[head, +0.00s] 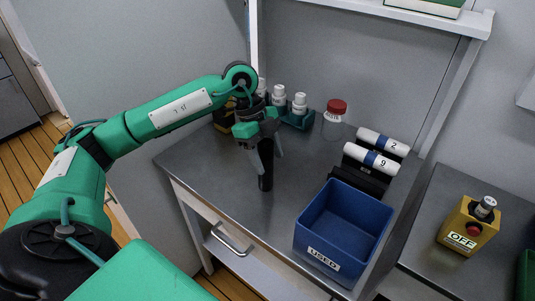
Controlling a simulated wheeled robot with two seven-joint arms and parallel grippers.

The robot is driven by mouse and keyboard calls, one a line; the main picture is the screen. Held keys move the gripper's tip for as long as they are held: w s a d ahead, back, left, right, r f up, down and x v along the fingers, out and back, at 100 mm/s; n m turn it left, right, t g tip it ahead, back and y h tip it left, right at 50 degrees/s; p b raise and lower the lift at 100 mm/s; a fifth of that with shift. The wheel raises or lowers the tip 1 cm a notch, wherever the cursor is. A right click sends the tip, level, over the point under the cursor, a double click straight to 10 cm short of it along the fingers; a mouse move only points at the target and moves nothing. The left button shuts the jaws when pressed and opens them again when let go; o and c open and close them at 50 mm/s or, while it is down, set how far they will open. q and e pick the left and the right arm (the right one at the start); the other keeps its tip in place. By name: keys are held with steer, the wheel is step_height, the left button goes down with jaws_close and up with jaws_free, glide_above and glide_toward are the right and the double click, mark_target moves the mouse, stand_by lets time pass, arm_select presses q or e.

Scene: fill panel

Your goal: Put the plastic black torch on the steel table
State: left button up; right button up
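The black torch (266,176) is a dark cylinder standing upright on the steel table (222,170), near its middle. My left gripper (267,160) is over its upper part, pointing down. One finger shows on each side of the torch. The fingers look spread, with a small gap at the right finger, so the gripper looks open around the torch. The torch's top is hidden by the gripper. My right gripper is not in view.
A blue bin (340,228) labelled USED stands at the table's front right. White numbered cylinders (371,160) lie in a black rack behind it. A red-capped jar (335,118) and white-capped bottles (299,104) stand at the back. A yellow switch box (464,226) is at right.

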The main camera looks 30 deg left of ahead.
arm_select(q)
steer(key=shift+r, duration=0.15)
steer(key=v, duration=1.2)
steer(key=shift+d, duration=0.1)
